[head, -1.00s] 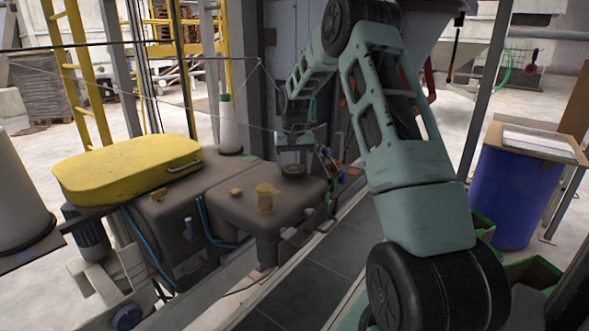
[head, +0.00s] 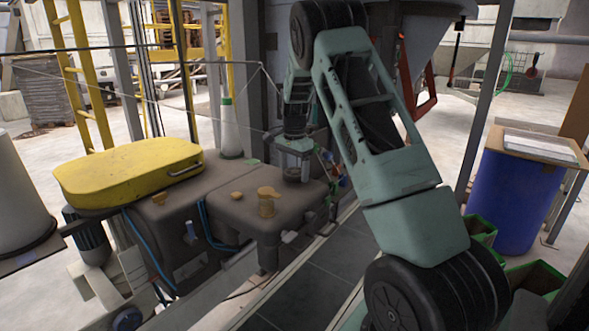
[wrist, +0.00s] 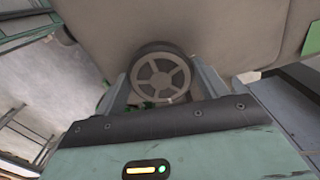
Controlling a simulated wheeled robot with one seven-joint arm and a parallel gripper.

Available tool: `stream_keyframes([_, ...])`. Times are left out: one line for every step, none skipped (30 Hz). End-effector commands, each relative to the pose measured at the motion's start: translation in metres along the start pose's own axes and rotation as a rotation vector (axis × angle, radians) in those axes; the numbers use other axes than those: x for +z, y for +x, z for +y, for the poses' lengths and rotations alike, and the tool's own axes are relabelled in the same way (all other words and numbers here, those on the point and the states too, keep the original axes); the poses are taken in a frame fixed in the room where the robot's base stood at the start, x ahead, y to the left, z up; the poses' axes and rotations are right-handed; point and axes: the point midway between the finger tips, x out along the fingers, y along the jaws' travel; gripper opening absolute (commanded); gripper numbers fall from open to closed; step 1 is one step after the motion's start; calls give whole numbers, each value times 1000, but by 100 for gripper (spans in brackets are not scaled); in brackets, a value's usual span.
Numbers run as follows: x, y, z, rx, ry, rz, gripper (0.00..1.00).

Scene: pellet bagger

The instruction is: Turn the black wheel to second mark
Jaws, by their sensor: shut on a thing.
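The black wheel (wrist: 161,78) shows in the wrist view as a round spoked handwheel with a dark rim and a paler spoked face. It sits on the brown machine housing (head: 235,205). My gripper (wrist: 160,85) has one finger on each side of the wheel and is shut on its rim. In the head view my gripper (head: 293,166) points down onto the top right of the housing, and it hides the wheel there. I cannot make out the marks around the wheel in either view.
A yellow cover (head: 130,172) with a handle lies on the machine's left part. A tan knob (head: 267,200) stands on the housing, left of my gripper. A white cone with a green top (head: 229,130) stands behind. A blue drum (head: 512,195) is at the right.

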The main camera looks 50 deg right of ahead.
Motion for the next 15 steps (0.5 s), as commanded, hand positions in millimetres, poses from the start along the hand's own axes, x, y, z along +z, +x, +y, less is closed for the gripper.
stream_keyframes([0,-1,-1,0,42,2,49])
stream_keyframes([0,-1,-1,-1,70,2,49])
stream_keyframes([0,-2,-1,-1,107,2,49])
stream_keyframes([0,-2,-1,-1,134,2,49])
stream_keyframes([0,-2,-1,-1,161,2,49])
stream_keyframes([0,-2,-1,-1,197,2,49])
stream_keyframes([0,-2,-1,-1,221,2,49])
stream_keyframes([0,-2,-1,-1,246,2,49])
stream_keyframes([0,-2,-1,-1,278,2,49])
stream_keyframes([0,-1,-1,-1,301,2,49])
stream_keyframes([0,-1,-2,-1,323,2,49])
stream_keyframes([0,-1,-2,-1,350,2,49])
stream_keyframes([0,-1,-2,-1,369,2,49])
stream_keyframes([0,-1,-2,-1,388,2,49])
stream_keyframes([-1,-1,-2,-1,412,2,49])
